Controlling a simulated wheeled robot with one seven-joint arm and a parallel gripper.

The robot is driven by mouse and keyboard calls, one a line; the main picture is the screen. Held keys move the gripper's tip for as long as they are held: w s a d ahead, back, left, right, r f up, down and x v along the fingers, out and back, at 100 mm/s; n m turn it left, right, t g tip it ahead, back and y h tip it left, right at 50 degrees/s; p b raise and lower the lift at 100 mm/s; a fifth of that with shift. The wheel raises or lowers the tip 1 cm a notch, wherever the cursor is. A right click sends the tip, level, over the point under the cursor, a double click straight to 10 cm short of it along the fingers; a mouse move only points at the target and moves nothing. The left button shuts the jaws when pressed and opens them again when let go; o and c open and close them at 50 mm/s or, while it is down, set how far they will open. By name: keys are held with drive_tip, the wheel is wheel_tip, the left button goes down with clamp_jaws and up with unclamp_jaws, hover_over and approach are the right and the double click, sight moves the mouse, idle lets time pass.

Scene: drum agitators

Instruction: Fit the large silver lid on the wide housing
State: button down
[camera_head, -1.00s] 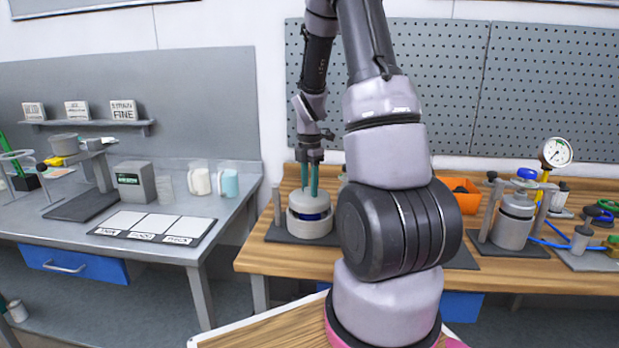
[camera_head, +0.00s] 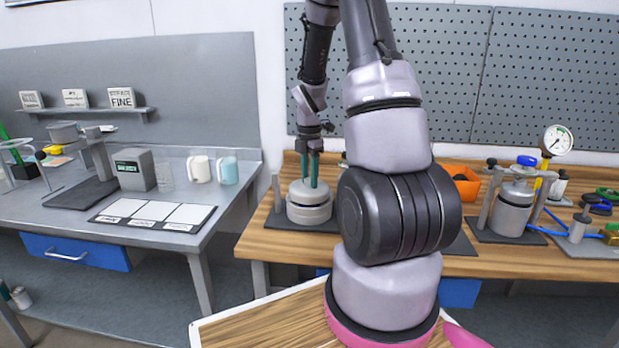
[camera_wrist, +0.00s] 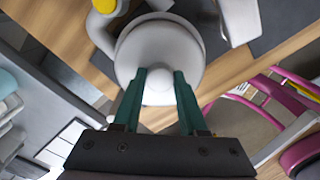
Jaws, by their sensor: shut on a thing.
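The large silver lid (camera_head: 298,188) sits level on top of the wide housing (camera_head: 309,215), at the left end of the wooden bench. Only a thin dark line shows between them, and I cannot tell if the lid is fully seated. My gripper (camera_head: 309,183) points straight down with its green fingers shut on the lid's knob. In the wrist view, the lid (camera_wrist: 140,50) is a pale round disc. Its knob (camera_wrist: 158,92) is between the fingertips (camera_wrist: 160,78). The lid hides the housing's opening.
A post (camera_head: 276,193) stands close left of the housing. My own arm hides the bench to its right. An orange bin (camera_head: 466,186), another silver vessel (camera_head: 512,215) and a pressure gauge (camera_head: 557,141) stand further right. A grey table (camera_head: 60,215) is at the left.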

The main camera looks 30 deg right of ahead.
drive_tip(key=shift+f, duration=0.75)
idle(0.8)
drive_tip(key=shift+c, duration=1.8)
unclamp_jaws()
wheel_tip(320, 180, up, 10)
drive_tip(key=shift+r, duration=0.4)
